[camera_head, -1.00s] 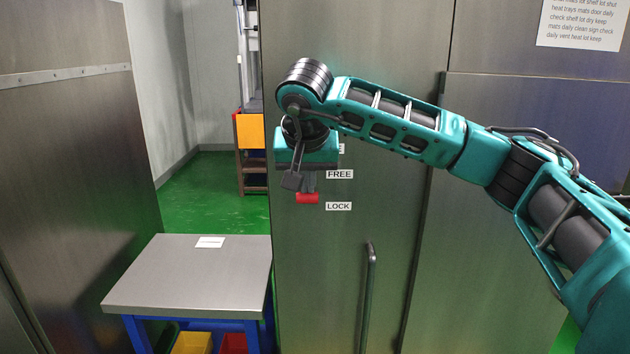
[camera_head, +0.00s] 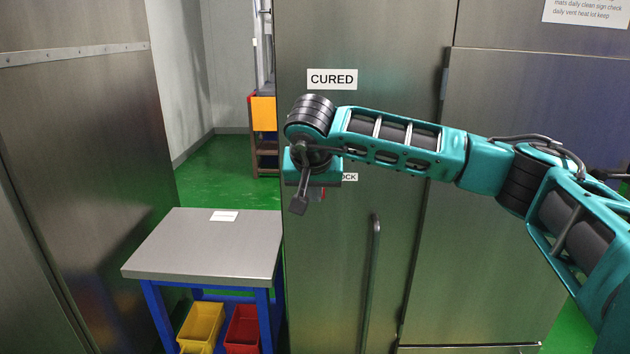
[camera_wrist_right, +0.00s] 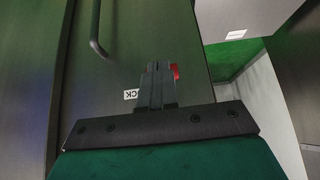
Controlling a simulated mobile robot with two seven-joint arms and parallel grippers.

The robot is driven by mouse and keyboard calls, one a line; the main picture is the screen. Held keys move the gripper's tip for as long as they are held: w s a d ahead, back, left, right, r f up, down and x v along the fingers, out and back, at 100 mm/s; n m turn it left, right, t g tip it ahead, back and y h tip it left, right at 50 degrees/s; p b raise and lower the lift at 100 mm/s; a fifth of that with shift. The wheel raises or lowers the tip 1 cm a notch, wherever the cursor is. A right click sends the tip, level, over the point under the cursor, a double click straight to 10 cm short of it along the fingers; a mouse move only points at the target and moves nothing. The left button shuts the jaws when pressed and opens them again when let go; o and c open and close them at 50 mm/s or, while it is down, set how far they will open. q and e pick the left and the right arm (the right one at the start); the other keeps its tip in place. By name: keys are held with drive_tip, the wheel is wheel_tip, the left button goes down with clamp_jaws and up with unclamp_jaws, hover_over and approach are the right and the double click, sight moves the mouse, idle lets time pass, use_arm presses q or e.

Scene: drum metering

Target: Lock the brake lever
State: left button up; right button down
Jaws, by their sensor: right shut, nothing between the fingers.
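The brake lever shows in the head view only as a small red piece (camera_head: 323,194), mostly hidden by my right gripper. It lies just below the level of the LOCK label (camera_head: 349,177), which is partly covered. My right gripper (camera_head: 314,193) points down in front of the dark metal door, shut and empty. In the right wrist view, the red lever end (camera_wrist_right: 174,72) shows just right of the closed fingers (camera_wrist_right: 155,82). I cannot tell whether they touch. My left gripper is not in view.
A vertical door handle (camera_head: 374,270) stands below and right of the gripper. A CURED sign (camera_head: 332,79) is above my wrist. A metal-topped table (camera_head: 200,250) with yellow (camera_head: 202,323) and red (camera_head: 243,328) bins is at the lower left.

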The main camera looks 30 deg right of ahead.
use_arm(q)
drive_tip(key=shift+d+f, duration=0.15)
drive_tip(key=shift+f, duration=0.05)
use_arm(e)
drive_tip(key=shift+w+d+f, duration=0.1)
drive_tip(key=shift+f, duration=0.85)
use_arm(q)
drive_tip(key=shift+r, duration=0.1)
